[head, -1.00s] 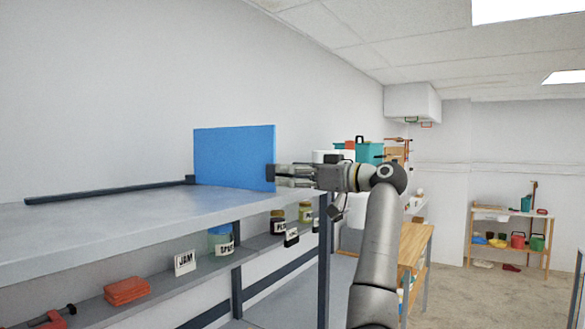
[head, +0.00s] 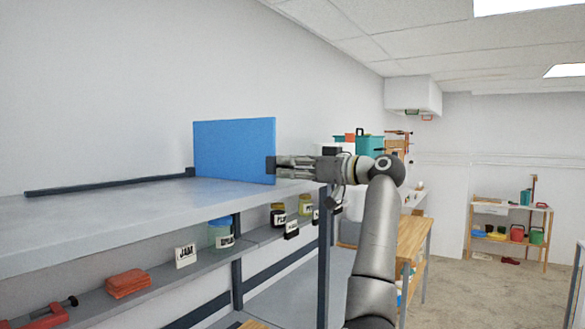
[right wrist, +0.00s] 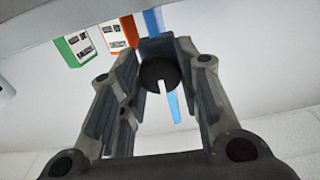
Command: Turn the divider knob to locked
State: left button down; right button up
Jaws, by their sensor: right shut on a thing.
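The blue divider (head: 234,150) stands upright on the grey shelf top. It also shows in the right wrist view (right wrist: 174,108) as a narrow blue strip. The divider knob (right wrist: 158,74) is a dark round piece with a white pointer mark, set between my right fingers in the right wrist view. My right gripper (head: 280,168) reaches in from the right at the divider's right edge. It is shut on the knob, one finger on each side. The knob's lock markings are not readable. My left gripper is not in view.
Below the shelf top (head: 110,215), a lower shelf holds a JAM sign (head: 185,256), red folded cloths (head: 128,283) and several jars. A dark rail (head: 105,186) runs along the wall side.

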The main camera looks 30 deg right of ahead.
jog(key=shift+r+m, duration=0.1)
jog(key=shift+m, duration=8.8)
jog(key=o, duration=1.1)
jog(key=shift+c, duration=0.2)
